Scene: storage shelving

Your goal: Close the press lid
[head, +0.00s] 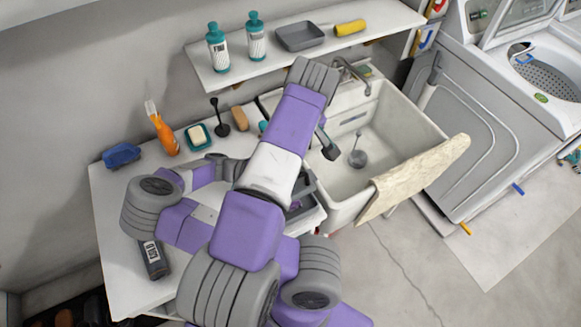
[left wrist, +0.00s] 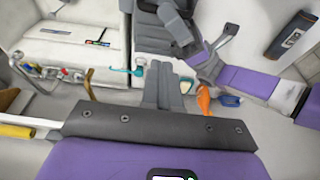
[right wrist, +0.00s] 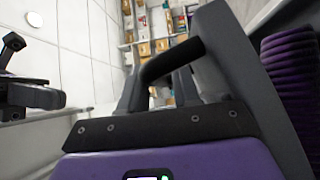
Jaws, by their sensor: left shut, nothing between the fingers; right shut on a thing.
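The press is mostly hidden behind my raised arm in the head view; a dark grey part of it (head: 307,187) shows on the counter beside the sink. In the right wrist view a broad grey panel, which looks like its lid (right wrist: 232,45), stands tilted with a dark bar handle (right wrist: 172,60). My right gripper (head: 232,169) is shut on the handle, and its fingers also show in the right wrist view (right wrist: 160,92). My left gripper (left wrist: 165,88) is shut and empty in the left wrist view, apart from the press; my own arm hides it in the head view.
A white sink (head: 392,120) with a draped cloth (head: 415,175) stands right of the counter. A dark bottle (head: 154,260) lies in front. A shelf (head: 275,62) hangs above.

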